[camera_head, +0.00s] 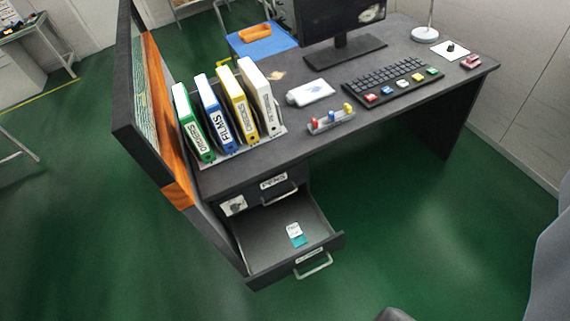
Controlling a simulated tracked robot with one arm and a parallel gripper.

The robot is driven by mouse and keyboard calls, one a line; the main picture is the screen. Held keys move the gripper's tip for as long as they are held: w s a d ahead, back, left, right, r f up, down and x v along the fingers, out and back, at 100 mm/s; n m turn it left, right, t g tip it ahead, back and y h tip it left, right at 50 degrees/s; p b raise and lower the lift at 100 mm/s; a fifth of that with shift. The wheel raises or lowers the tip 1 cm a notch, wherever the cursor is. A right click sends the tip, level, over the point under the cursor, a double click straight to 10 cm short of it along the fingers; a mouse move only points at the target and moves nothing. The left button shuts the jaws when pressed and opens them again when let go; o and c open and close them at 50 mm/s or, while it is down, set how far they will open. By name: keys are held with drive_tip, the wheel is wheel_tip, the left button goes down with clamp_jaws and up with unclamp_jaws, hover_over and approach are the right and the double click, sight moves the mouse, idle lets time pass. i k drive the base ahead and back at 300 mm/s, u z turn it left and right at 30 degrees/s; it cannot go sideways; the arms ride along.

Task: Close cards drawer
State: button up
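A dark drawer (262,226) under the left side of the desk is pulled out. Its front (295,264) faces the viewer and carries a small white label and a pale bar handle (314,266). A small white and teal item (296,234), possibly cards, lies on its floor. The label's text is too small to read. Above it, another drawer (278,190) is closed, with a white label and its own handle. My gripper does not show clearly; only a dark grey rounded shape (395,314), which I cannot identify, cuts into the bottom edge.
The dark desk (330,150) holds green, blue, yellow and white binders, a keyboard (390,82) and a monitor (340,20). A dark upright panel with orange wood (175,150) stands at its left. Green floor in front of the drawer is clear. A grey shape (552,265) fills the right edge.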

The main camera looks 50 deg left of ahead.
sight(270, 255)
drive_tip(key=k, duration=1.15)
drive_tip(key=u, duration=0.6)
drive_tip(key=i, duration=0.7)
drive_tip(key=u, duration=0.1)
